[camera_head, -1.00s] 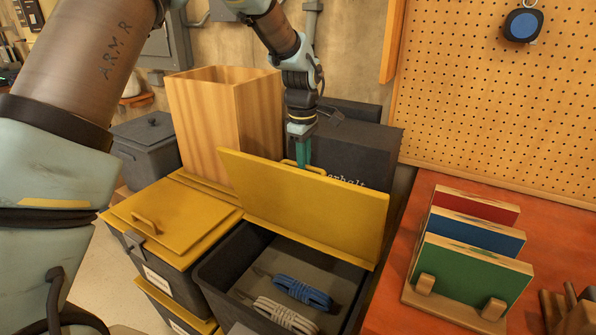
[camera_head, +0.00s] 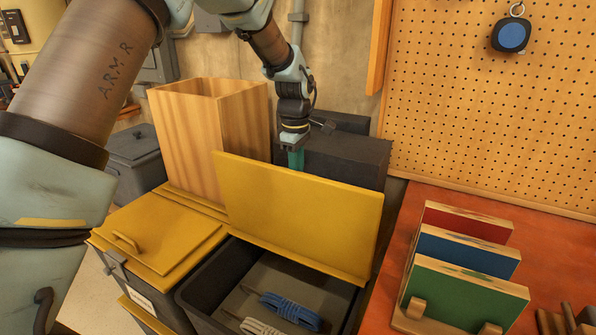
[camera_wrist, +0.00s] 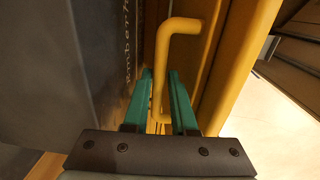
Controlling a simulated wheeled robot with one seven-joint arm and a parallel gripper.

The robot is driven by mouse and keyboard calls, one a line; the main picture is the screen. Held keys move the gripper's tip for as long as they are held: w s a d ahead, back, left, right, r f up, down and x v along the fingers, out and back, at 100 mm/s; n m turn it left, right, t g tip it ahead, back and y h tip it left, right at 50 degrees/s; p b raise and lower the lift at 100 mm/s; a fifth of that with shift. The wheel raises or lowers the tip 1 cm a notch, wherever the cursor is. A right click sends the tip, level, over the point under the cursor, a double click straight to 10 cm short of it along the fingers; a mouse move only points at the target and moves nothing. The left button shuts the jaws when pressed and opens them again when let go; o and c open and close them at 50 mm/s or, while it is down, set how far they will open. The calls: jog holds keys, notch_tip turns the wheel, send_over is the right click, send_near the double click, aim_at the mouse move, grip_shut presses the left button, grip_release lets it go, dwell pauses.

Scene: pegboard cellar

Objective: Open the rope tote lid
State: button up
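The rope tote (camera_head: 205,290) is a dark bin with a blue rope coil (camera_head: 292,308) and a grey-white rope coil (camera_head: 262,328) inside. Its yellow lid (camera_head: 300,215) stands raised, roughly upright, along the back edge. My gripper (camera_head: 296,160) is behind the lid's top edge, its fingertips hidden there in the head view. In the wrist view, the green fingers of my gripper (camera_wrist: 160,80) lie on both sides of the yellow lid handle (camera_wrist: 183,26) and appear closed on it. The lid's outer face is right beside the fingers.
A closed yellow-lidded tote (camera_head: 165,235) stands at left. A tall wooden box (camera_head: 200,140) and a dark box (camera_head: 345,158) stand behind the lid, close to my gripper. A red table (camera_head: 560,260) at right holds a rack of coloured panels (camera_head: 465,285) before a pegboard (camera_head: 490,120).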

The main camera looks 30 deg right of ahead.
jog(key=o, duration=0.3)
jog(key=shift+r, duration=0.15)
jog(key=r+b, duration=0.1)
jog(key=r, duration=0.2)
jog(key=r+b, duration=0.1)
jog(key=r, duration=0.3)
jog(key=r+b, duration=0.1)
jog(key=r, duration=0.2)
jog(key=shift+s+a+r, duration=0.15)
jog(key=shift+a+r, duration=0.1)
jog(key=shift+r, duration=0.15)
